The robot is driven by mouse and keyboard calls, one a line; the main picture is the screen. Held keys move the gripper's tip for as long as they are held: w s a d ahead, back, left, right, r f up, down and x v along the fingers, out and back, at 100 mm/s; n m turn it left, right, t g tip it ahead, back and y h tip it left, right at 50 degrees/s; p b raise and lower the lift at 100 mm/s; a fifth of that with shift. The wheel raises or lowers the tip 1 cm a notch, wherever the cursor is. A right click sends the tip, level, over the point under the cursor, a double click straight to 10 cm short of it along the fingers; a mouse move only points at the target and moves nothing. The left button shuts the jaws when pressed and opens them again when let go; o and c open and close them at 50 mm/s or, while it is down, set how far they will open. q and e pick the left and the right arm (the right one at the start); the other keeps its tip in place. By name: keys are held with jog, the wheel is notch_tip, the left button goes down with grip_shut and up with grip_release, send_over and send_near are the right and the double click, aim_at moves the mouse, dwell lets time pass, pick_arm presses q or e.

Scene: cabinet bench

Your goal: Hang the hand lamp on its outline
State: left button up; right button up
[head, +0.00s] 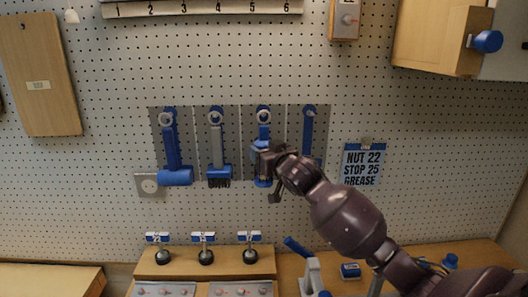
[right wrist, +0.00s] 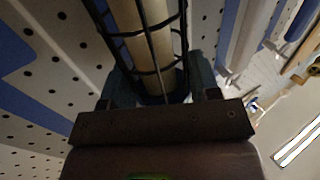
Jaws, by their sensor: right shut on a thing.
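My right gripper (head: 268,158) is in front of the third grey panel of the pegboard. In the right wrist view, it is shut on the hand lamp (right wrist: 150,38), a pale tube inside a black wire cage. The lamp runs up out of the top of that view. In the head view, my gripper and wrist cover part of the lamp and the panel behind it. Blue shapes show above and below the gripper; I cannot tell lamp from outline there. Whether the lamp touches a hook is not clear. My left gripper is out of view.
Blue tools or shapes (head: 172,150) (head: 216,150) (head: 308,130) are on the neighbouring panels, close on both sides. A note card (head: 364,166) hangs to the right. Below, a wooden bench block (head: 205,266) carries several black-based knobs.

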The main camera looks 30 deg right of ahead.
jog(key=o, duration=1.2)
jog(key=shift+s, duration=0.1)
pick_arm(q)
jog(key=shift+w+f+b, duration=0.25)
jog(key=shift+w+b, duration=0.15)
jog(key=shift+b, duration=0.45)
pick_arm(e)
jog(key=s, duration=0.7)
jog(key=s+a, duration=0.1)
jog(key=s, duration=0.2)
jog(key=shift+s, duration=0.35)
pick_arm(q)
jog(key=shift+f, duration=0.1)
